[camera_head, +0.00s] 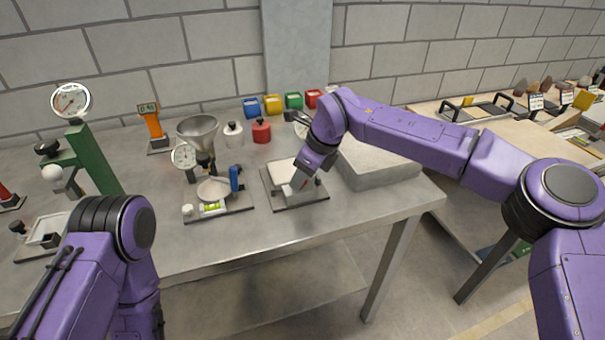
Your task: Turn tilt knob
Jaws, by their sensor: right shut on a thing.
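The tilting sandbed (281,172) is a small pale tray on a dark base plate (290,206), near the middle of the metal table. My right gripper (301,181) reaches down to the sandbed's right front part and is shut there on the tilt knob. The knob itself is hidden by the gripper, so its angle cannot be seen. The tray's tilt is too small to judge. My left arm shows at the lower left, but its gripper is out of view.
A funnel stand (198,130) with a dial and a spirit level stands left of the sandbed. A grey slab (375,165) lies close on its right. Bottles (261,131) and coloured bins (272,104) stand behind. A green gauge stand (93,160) is at left.

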